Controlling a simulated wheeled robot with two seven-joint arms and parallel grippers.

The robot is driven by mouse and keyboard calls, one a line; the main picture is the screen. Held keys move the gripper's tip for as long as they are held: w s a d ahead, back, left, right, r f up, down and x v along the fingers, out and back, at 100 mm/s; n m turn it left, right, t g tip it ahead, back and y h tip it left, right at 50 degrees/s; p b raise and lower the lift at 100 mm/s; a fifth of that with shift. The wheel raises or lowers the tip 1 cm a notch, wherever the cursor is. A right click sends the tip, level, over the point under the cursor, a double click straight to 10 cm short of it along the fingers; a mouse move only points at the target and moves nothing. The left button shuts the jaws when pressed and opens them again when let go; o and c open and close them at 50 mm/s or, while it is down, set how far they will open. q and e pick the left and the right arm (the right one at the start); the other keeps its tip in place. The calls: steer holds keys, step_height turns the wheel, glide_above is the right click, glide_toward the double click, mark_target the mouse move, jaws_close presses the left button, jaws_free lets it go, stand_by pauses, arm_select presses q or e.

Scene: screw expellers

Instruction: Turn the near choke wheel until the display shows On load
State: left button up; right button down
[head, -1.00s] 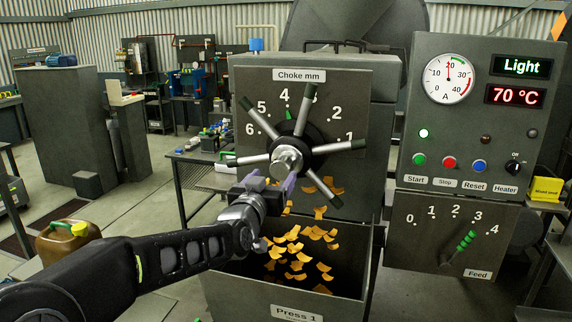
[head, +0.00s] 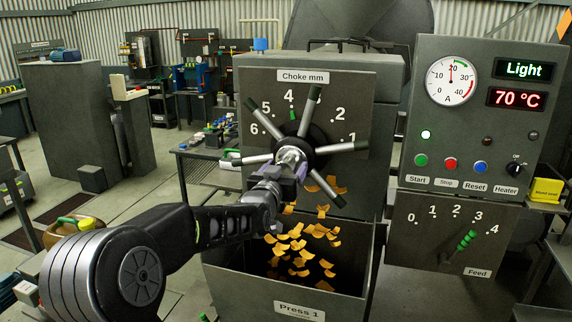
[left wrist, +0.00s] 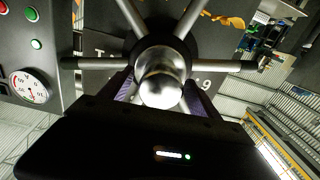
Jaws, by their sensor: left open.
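The choke wheel (head: 309,147) on Press 1 has a black hub, grey spokes with dark green tips and a silver centre knob. Its dial plate (head: 353,98) reads "Choke mm", and a green pointer shows near 4. My left gripper (head: 297,162) is at the wheel's centre knob with its fingers open on either side of it. In the left wrist view the silver knob (left wrist: 161,80) lies between the purple-padded fingers (left wrist: 160,92); contact cannot be told. The display (head: 524,70) reads "Light" in green. My right gripper is not in view.
The control panel (head: 470,125) at right has a gauge (head: 451,80), a 70 °C readout (head: 516,98), several buttons and a feed lever (head: 462,245). Below the wheel, a bin (head: 290,285) catches orange flakes. A bench (head: 200,153) stands behind at left.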

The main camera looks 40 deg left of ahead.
arm_select(q)
steer(key=shift+w+a, duration=0.1)
steer(key=shift+w, duration=0.05)
steer(key=shift+c, duration=0.3)
jaws_close()
stand_by(0.5)
